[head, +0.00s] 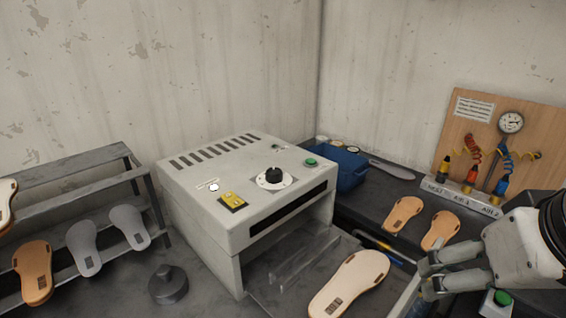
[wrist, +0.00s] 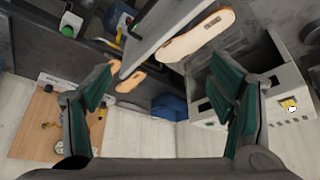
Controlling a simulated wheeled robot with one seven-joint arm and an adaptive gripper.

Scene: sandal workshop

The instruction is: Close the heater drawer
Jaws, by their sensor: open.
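The wrist view shows the drawer's grey front panel (wrist: 160,32), the sole (wrist: 195,36) and the heater (wrist: 285,95). My gripper (head: 428,275) is at the right, close to the drawer's outer end. In the wrist view my gripper (wrist: 160,88) has its fingers wide apart with nothing between them. Contact with the drawer cannot be told.
A shoe rack (head: 90,175) with several soles stands left, and a dark round weight (head: 168,284) sits before it. A blue box (head: 341,168), two tan soles (head: 403,214) and a wooden gauge board (head: 505,150) stand behind and right. A green button (head: 502,298) is below my wrist.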

